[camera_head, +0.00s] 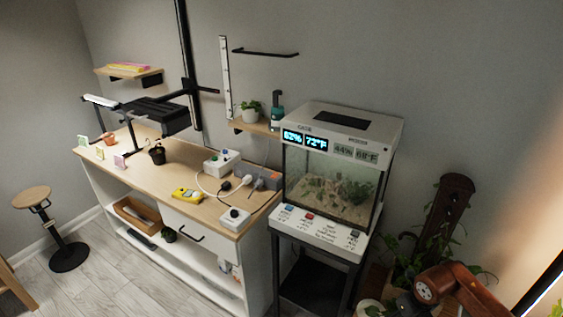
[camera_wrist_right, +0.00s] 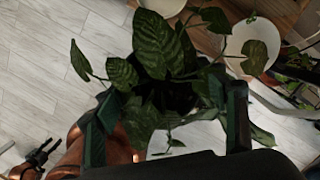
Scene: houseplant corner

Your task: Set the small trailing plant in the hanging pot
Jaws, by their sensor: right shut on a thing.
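A leafy green plant (camera_wrist_right: 150,45) with several broad, pale-flecked leaves and thin stems fills the middle of the right wrist view. My right gripper (camera_wrist_right: 170,95) is shut on it, one dark finger on each side. The plant's dark base between the fingers is mostly shadowed and hidden by leaves. My left gripper (camera_wrist_right: 42,153) shows small and dark at the lower left of the right wrist view, apart from the plant; its jaw state is unclear. Neither gripper shows in the head view. I cannot identify the hanging pot for certain in either view.
A white round vessel (camera_wrist_right: 258,50) is partly behind leaves; another (camera_wrist_right: 163,6) is at the top edge. The head view shows a wooden bench (camera_head: 137,167), a glass terrarium (camera_head: 330,180), a stool (camera_head: 32,197) and foliage (camera_head: 408,258) by my arm.

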